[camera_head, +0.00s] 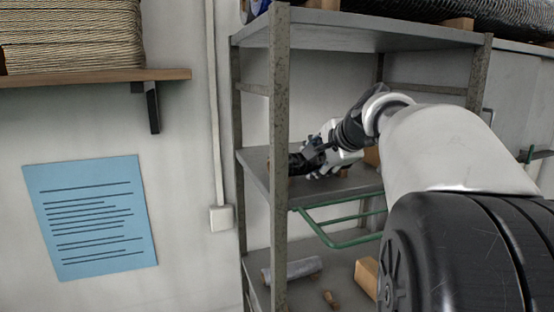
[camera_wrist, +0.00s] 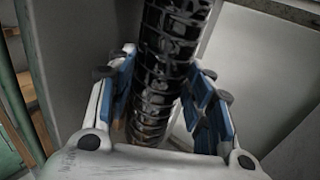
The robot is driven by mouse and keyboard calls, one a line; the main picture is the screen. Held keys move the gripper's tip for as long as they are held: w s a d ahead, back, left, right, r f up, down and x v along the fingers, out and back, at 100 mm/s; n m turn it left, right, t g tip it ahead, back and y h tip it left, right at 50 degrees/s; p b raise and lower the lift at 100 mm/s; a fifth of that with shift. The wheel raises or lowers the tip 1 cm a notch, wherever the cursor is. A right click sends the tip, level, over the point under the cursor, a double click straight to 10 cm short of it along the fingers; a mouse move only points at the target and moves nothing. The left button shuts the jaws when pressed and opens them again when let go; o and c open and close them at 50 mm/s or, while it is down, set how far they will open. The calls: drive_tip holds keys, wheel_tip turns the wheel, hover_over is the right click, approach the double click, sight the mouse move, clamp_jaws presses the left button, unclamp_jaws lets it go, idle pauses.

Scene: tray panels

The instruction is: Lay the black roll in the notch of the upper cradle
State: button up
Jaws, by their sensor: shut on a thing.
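The black roll (camera_wrist: 165,75) shows in the wrist view as a glossy, dark, ribbed cylinder running up between the blue-padded fingers of my gripper (camera_wrist: 168,100). My gripper is shut on it. In the head view my gripper (camera_head: 318,160) is at the middle shelf of the rack, close to the front left post. A dark end of the roll (camera_head: 297,162) shows there, partly hidden by the post. A brown piece (camera_head: 372,156) shows behind my arm at the middle shelf. I cannot tell whether it is part of the upper cradle; no notch is visible.
The metal rack (camera_head: 279,130) has upright posts close to my gripper. A green rail frame (camera_head: 340,240) sits below the middle shelf. On the lower shelf lie a grey roll (camera_head: 291,269) and brown blocks (camera_head: 366,276). Dark coiled material (camera_head: 490,14) lies on the top shelf.

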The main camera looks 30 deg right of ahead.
drive_tip(key=o, duration=1.3)
drive_tip(key=shift+o, duration=0.8)
drive_tip(key=shift+f, duration=0.1)
drive_tip(key=v, duration=1.2)
